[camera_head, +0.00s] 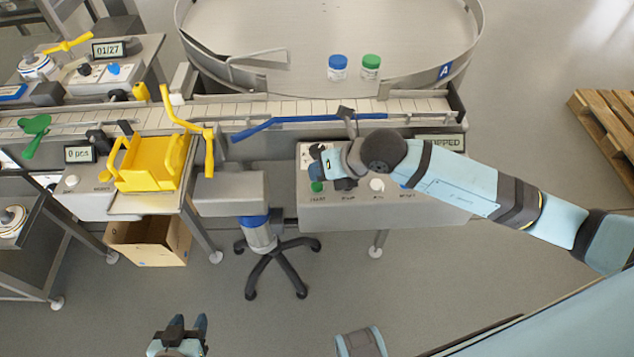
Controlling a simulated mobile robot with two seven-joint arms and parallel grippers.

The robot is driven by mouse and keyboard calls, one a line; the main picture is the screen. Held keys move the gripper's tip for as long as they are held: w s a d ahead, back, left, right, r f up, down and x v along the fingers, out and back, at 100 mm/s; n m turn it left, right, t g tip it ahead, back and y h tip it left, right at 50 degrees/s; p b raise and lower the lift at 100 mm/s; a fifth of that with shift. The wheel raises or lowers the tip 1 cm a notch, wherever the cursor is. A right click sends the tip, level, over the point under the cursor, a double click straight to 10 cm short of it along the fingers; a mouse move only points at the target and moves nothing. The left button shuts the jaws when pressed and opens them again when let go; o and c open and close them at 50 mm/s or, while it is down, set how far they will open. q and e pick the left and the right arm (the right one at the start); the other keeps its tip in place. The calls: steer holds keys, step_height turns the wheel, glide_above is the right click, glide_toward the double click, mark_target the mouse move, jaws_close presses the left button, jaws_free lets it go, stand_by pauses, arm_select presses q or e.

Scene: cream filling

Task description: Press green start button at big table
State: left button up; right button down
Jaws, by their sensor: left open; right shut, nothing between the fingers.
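The green start button (317,187) is at the left of a row of buttons on the grey control panel (440,213) of the big table (240,40). My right gripper (318,163) is shut and empty. It is just above the green button in the picture; I cannot tell whether it touches it. My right arm comes in from the right and covers part of the panel and its display (452,142), where only "PPED" can be read. My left gripper (188,323) is open and empty at the bottom of the view, over the floor.
A white button (377,185) is right of the green one. Blue-lidded (338,67) and green-lidded (371,66) jars stand on the round table. A conveyor (280,107) runs behind the panel. A yellow crate (150,165) and a stool (268,262) are left. Open floor lies in front.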

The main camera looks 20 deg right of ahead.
steer(key=shift+f, duration=0.1)
stand_by(0.7)
steer(key=shift+f+b, duration=0.35)
